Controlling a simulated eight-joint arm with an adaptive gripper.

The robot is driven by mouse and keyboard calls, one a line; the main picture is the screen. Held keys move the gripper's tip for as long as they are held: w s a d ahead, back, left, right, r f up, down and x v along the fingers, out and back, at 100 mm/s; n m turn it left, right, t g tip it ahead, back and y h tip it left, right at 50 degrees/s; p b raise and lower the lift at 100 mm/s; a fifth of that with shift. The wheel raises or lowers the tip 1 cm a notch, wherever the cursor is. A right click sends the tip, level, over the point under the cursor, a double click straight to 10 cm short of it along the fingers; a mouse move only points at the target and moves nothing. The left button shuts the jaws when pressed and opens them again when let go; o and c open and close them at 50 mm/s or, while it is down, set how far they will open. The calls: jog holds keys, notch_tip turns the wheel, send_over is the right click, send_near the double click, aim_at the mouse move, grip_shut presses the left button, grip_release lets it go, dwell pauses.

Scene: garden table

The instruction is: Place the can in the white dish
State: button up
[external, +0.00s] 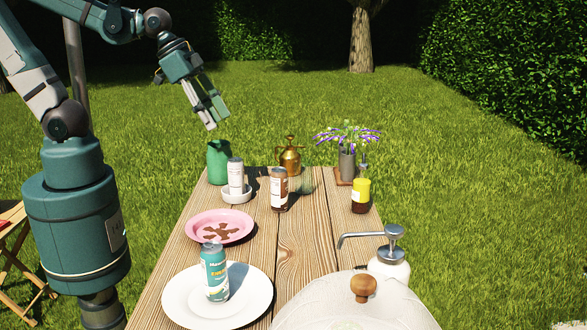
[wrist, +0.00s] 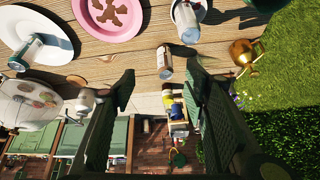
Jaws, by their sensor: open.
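A teal can (external: 215,272) stands upright on a large white plate (external: 178,294) at the near left of the table; it also shows in the wrist view (wrist: 25,52). A white can (external: 236,174) stands in a small white dish (external: 237,197) farther back. A brown can with a pale label (external: 279,190) stands on the bare wood to the right of that dish, and the wrist view shows it (wrist: 164,62) just beyond my fingertips. My gripper (external: 212,117) is open and empty, raised above the far left part of the table, touching nothing.
A pink plate (external: 243,232) with brown pieces lies between white plate and dish. A green vase (external: 218,162), a brass mister (external: 290,160), a flower pot (external: 347,166) and a yellow-labelled bottle (external: 361,195) stand behind. A pump dispenser (external: 389,267) and clear dome (external: 345,308) are at the front right.

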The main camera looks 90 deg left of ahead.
jog(key=s+d+r+n+t, duration=0.1)
jog(key=s+d+r, duration=0.2)
jog(key=r, duration=0.2)
jog(key=shift+d+r+n, duration=0.15)
jog(key=shift+d+n, duration=0.15)
